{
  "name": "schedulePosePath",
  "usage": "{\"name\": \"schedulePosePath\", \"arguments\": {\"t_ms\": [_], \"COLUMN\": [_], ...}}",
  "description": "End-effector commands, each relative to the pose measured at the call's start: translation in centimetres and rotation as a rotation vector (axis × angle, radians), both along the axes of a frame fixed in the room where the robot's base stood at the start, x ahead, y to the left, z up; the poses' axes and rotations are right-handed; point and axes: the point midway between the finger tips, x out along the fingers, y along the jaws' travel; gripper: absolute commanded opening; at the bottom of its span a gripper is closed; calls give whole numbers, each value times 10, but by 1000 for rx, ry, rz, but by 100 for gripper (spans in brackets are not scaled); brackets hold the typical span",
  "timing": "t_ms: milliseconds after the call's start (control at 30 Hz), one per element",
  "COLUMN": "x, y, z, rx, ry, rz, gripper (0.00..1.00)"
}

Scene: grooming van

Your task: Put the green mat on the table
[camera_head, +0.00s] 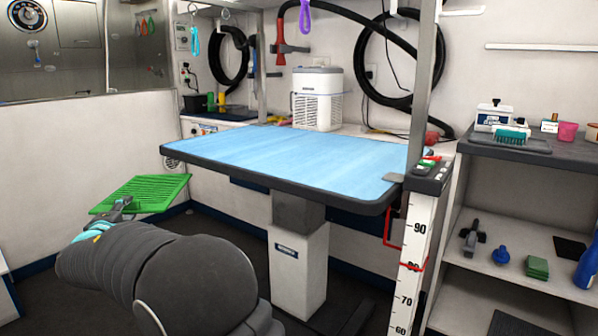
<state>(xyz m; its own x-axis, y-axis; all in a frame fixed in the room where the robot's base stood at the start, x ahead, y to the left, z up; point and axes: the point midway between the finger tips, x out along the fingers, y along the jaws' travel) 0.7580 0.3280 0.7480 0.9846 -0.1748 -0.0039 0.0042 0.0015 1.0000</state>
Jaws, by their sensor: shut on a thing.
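The green mat (150,190) is a ribbed rectangle at the left of the head camera view. My gripper (124,203) is shut on the mat's near edge and holds it up in the air, roughly level and slightly tilted. The mat is to the left of the table (290,160) and apart from it. The table has a bare light-blue top with a dark rim and stands on a white column. My arm hides the floor below the mat, and the fingertips are small and partly hidden.
A metal post (424,100) rises at the table's right corner. A white machine (318,98) stands behind the table. Shelves (520,230) on the right hold brushes, a blue bottle and a green block. The tabletop is clear.

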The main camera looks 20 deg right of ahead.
Motion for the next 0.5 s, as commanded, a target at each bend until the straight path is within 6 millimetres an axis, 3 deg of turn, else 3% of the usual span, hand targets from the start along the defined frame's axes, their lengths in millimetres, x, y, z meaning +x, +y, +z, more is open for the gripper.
{"name": "schedulePosePath", "arguments": {"t_ms": [100, 300, 400, 500], "x": [-5, -14, -16, -12], "y": [32, 62, 60, 43], "z": [33, 85, 114, 136], "rx": [6, 6, 6, 4], "ry": [-3, -8, -13, -17], "rz": [48, 105, 113, 95], "gripper": [0, 0, 0, 0]}}
